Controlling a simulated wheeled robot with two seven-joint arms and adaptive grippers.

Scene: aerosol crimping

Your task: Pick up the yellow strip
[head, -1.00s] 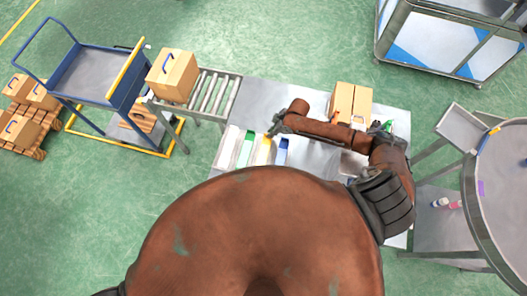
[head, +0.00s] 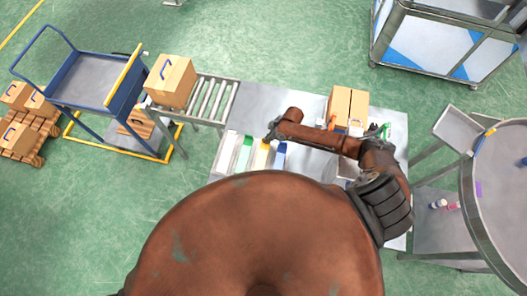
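The yellow strip (head: 261,156) lies in a row of coloured strips on the grey table, between a green strip (head: 245,151) and a blue strip (head: 280,155). Its lower end is hidden behind my brown body. My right gripper (head: 273,130) is small and dark at the end of my brown arm, just above the upper ends of the yellow and blue strips in the picture. Whether it touches a strip, and whether its fingers are apart, is too small to tell. My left gripper is not in view.
An open cardboard box (head: 347,106) stands on the table behind my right arm, with a green item (head: 386,131) beside it. A roller conveyor (head: 211,100) with a closed box (head: 171,80) adjoins at left. A round table (head: 505,190) stands at right.

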